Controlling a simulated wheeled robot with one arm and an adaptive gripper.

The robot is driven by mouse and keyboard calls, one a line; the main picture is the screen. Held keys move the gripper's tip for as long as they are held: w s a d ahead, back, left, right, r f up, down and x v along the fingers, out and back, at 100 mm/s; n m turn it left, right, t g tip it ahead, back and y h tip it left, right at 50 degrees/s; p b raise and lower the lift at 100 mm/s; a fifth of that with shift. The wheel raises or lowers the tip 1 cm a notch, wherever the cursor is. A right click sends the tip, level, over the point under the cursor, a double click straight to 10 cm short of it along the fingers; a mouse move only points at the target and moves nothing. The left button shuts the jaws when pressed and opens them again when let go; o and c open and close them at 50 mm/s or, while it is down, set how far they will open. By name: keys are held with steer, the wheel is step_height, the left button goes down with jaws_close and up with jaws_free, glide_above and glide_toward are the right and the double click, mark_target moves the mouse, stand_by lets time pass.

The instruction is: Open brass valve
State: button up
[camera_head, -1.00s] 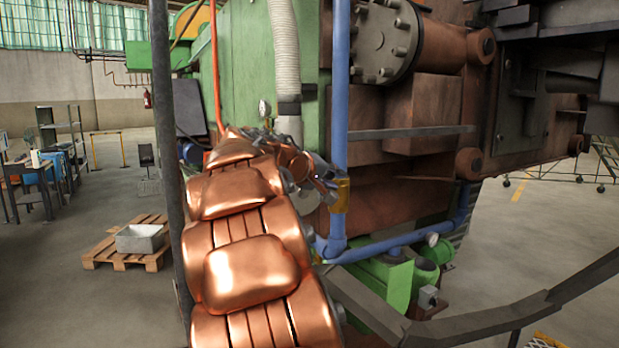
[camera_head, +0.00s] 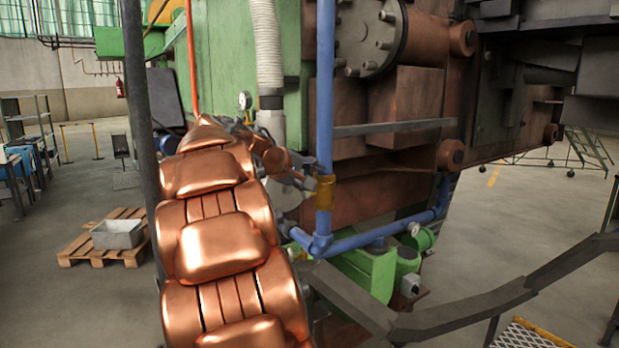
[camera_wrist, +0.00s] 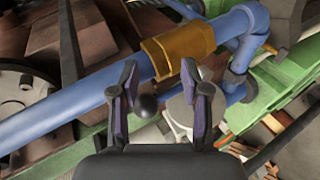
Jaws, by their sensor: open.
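The brass valve (camera_head: 325,192) is a yellow-brown body on the upright blue pipe, low beside the furnace's rusty side. In the wrist view the brass valve (camera_wrist: 180,47) lies just beyond my fingertips, upper right of centre, on the slanting blue pipe. My gripper (camera_wrist: 160,72) is open, with its two dark, purple-lined fingers apart on the near side of the valve. A dark round knob (camera_wrist: 147,105) shows between the fingers; I cannot tell whether it belongs to the valve's handle. No contact with the valve is visible. In the head view my copper arm partly hides the gripper.
The blue pipe (camera_head: 325,90) runs upright and bends right near the green machinery (camera_head: 372,270). A grey rail (camera_head: 460,318) crosses the lower right. A pressure gauge (camera_head: 244,100) sits behind my arm. A pallet (camera_head: 85,248) with a metal bin stands left on open floor.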

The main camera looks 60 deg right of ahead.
steer(key=o, duration=0.5)
steer(key=shift+s, duration=0.1)
steer(key=shift+o, duration=0.2)
steer(key=v, duration=1.2)
